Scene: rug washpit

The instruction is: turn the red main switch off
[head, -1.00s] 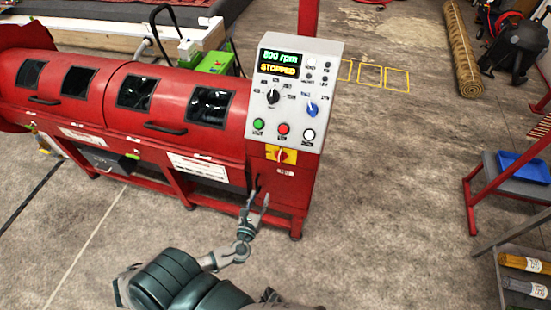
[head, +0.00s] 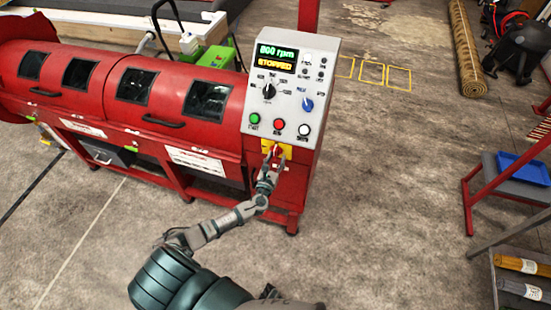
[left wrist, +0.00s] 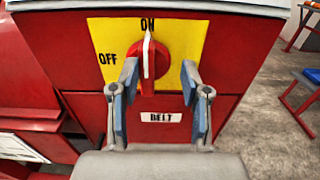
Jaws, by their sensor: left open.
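The red main switch (left wrist: 148,62) is a rotary knob on a yellow plate (left wrist: 103,34) marked ON at the top and OFF at the left. Its white pointer line stands upright, toward ON. My left gripper (left wrist: 160,75) is open, with one finger on each side of the knob's lower part and visible gaps to it. In the head view my left gripper (head: 270,167) reaches up to the yellow plate (head: 286,149) below the control panel and partly hides the switch. My right gripper is not in view.
The grey control panel (head: 322,60) above the switch has a display reading 800 rpm STOPPED and green, red and white buttons. A BELT label (left wrist: 161,117) is below the switch. The red machine (head: 160,90) extends left. Open floor (head: 390,180) lies right.

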